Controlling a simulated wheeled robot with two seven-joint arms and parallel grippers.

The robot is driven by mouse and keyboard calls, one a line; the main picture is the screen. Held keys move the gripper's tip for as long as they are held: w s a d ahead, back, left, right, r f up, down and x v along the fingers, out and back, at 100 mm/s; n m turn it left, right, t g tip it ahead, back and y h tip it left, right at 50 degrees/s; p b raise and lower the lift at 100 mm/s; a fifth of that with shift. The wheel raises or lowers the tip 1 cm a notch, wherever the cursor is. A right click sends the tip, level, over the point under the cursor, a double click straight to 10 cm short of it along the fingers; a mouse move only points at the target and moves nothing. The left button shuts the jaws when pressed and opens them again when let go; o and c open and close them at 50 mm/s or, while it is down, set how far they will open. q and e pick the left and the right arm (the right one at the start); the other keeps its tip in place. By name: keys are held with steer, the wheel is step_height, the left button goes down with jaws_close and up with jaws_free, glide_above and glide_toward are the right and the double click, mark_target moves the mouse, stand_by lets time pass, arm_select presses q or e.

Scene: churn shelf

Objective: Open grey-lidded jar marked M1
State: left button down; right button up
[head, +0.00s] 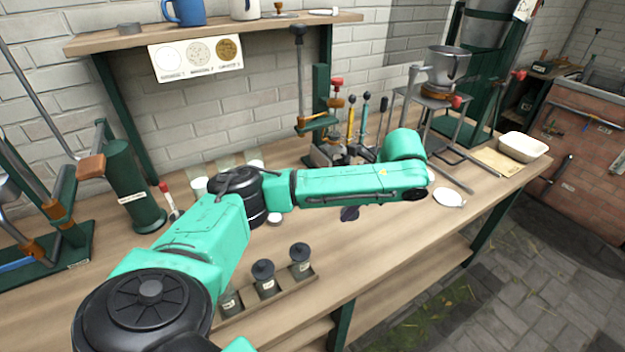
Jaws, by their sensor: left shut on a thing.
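Three small grey jars with pale labels stand in a row in a wooden tray (314,277) at the front of the bench: a left jar (231,303), a middle jar (267,287) and a right jar (301,269). The middle and right jars wear dark grey knobbed lids. The left jar is partly behind my arm and shows no raised lid. The labels are too small to read. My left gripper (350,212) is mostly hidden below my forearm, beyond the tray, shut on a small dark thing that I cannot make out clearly. My right gripper is out of view.
A white dish (448,198) lies on the bench right of my wrist, with a cream tray (522,146) farther right. A tool rack (337,150) and a metal hopper stand (447,70) stand behind my arm. A green press (130,185) is at left. A shelf (215,32) hangs above.

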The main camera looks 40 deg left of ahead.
arm_select(q)
steer(key=w+a+r+m+t+h, duration=0.45)
steer(key=a+r+m, duration=0.65)
steer(key=a+m, duration=0.45)
steer(key=shift+m+t+y, duration=0.25)
steer(key=shift+m+y, duration=0.1)
steer(key=shift+m, duration=0.4)
steer(key=f, duration=0.6)
steer(key=d+f, duration=0.1)
steer(key=f, duration=1.3)
steer(key=shift+w+d+f, duration=0.1)
steer(key=shift+w+d, duration=0.05)
steer(key=shift+w, duration=0.1)
steer(key=shift+c, duration=1)
jaws_free()
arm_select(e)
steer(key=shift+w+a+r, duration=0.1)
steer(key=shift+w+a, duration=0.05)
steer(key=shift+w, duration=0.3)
arm_select(q)
steer(key=v, duration=1.2)
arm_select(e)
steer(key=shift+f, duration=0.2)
arm_select(q)
steer(key=shift+w, duration=0.15)
